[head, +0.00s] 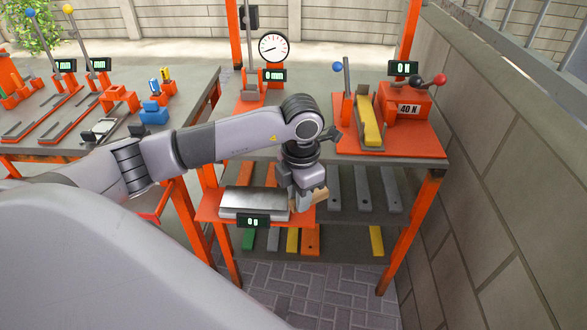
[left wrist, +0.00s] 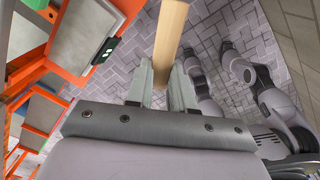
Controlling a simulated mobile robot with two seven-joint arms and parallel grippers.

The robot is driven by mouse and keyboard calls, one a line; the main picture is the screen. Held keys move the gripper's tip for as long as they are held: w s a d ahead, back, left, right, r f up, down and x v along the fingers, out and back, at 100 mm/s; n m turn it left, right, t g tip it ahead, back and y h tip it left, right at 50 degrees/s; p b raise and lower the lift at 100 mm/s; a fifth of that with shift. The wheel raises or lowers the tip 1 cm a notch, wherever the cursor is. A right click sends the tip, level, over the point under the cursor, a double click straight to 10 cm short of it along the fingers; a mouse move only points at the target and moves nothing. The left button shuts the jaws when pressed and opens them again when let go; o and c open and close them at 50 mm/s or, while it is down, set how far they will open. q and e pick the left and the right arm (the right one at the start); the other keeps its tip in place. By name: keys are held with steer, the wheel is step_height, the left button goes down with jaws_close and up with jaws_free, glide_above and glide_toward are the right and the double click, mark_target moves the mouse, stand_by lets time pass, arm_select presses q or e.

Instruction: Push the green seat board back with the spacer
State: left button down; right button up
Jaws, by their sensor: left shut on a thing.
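My left gripper (head: 308,201) is shut on a tan, straight-edged bar (head: 321,196), probably the spacer. It is just right of a grey scale plate, in front of the shelf rack. In the left wrist view the bar (left wrist: 169,42) sticks out between the two fingers (left wrist: 160,88) of my left gripper, over paving. A green board (head: 248,238) lies on the lower shelf, partly hidden by the scale; I cannot tell whether it is the seat board. My right gripper does not show.
The scale plate (head: 252,200) sits on an orange shelf, its display reading 0 g. Grey boards (head: 364,190) lie on the middle shelf, a yellow board (head: 376,241) below. A 40 N press (head: 402,107) stands on the bench top. A block wall (head: 510,170) closes the right side.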

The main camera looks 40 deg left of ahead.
arm_select(q)
steer(key=r+n, duration=0.1)
steer(key=n, duration=0.2)
steer(key=a+r+n, duration=0.1)
steer(key=n, duration=0.3)
steer(key=w+a+r+n+p, duration=0.1)
steer(key=r+n, duration=0.1)
steer(key=n, duration=0.2)
steer(key=shift+a+r, duration=0.1)
steer(key=w+a+f+b, duration=0.2)
steer(key=w+f+b, duration=0.1)
steer(key=f+b, duration=0.3)
steer(key=shift+w+f, duration=0.15)
steer(key=shift+f, duration=0.15)
steer(key=shift+w, duration=0.1)
stand_by(0.4)
